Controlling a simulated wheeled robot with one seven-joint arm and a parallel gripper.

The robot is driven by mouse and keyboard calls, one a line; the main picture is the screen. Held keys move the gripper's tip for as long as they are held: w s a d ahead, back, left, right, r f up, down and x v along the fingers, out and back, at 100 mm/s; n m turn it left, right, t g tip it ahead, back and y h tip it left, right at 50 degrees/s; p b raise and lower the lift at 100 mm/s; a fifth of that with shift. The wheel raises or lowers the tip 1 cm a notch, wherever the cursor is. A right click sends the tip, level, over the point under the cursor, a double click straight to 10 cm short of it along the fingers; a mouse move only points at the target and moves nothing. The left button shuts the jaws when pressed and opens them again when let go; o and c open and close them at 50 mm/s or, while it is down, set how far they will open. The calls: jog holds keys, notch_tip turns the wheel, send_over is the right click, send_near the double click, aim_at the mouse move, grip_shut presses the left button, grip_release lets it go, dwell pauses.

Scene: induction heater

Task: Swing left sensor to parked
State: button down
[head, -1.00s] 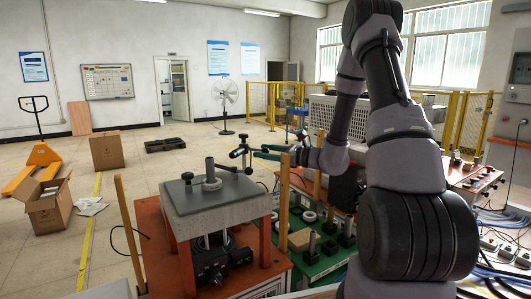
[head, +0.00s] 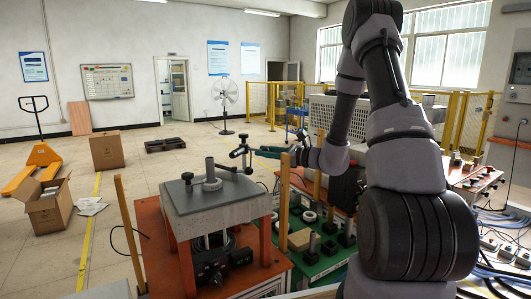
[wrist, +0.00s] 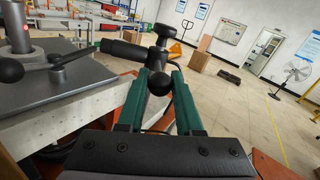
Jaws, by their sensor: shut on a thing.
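The left sensor (wrist: 125,49) is a dark cylinder in a black clamp, beside the heater's top plate in the wrist view. A black ball knob (wrist: 158,82) hangs below the clamp. My gripper (wrist: 163,76) has its green fingers shut on this knob, one on each side. In the head view the black sensor assembly (head: 241,150) stands above the right back corner of the grey plate (head: 225,196). My gripper (head: 259,151) reaches it from the right. A post (head: 210,170) with black-knobbed rods rises from the plate.
A green bench (head: 315,262) with rings and blocks lies right of the heater. Wooden posts (head: 283,190) stand close below my forearm. Open floor (wrist: 235,110) lies beyond the gripper, with a fan (wrist: 293,80) and cartons (wrist: 195,61) farther off.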

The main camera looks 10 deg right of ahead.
jog(key=shift+w+d, duration=0.1)
jog(key=shift+w, duration=0.05)
dwell(0.8)
jog(key=shift+w+d+n+g+y, duration=0.25)
jog(key=shift+w+n+g+y, duration=0.15)
jog(key=shift+n+g+y, duration=0.35)
jog(key=shift+w+d+n+g+y, duration=0.2)
jog(key=shift+w+n+g+y, duration=0.3)
jog(key=shift+g, duration=0.45)
jog(key=n+g, duration=0.1)
jog(key=w+g, duration=0.1)
jog(key=n+g+y, duration=0.1)
jog(key=shift+w+d+n+g, duration=0.25)
jog(key=shift+w+n+g, duration=0.1)
jog(key=shift+g, duration=0.05)
jog(key=shift+w+a+n+g, duration=0.1)
jog(key=shift+w+n+g, duration=0.65)
jog(key=shift+g, duration=0.6)
jog(key=shift+w+a+n+g, duration=0.1)
jog(key=shift+w+n+g, duration=0.3)
jog(key=shift+n+g, duration=0.8)
jog(key=shift+w+a+n+g, duration=0.1)
jog(key=shift+w+n+g, duration=0.55)
jog(key=shift+g, duration=0.9)
jog(key=c, duration=0.6)
grip_release()
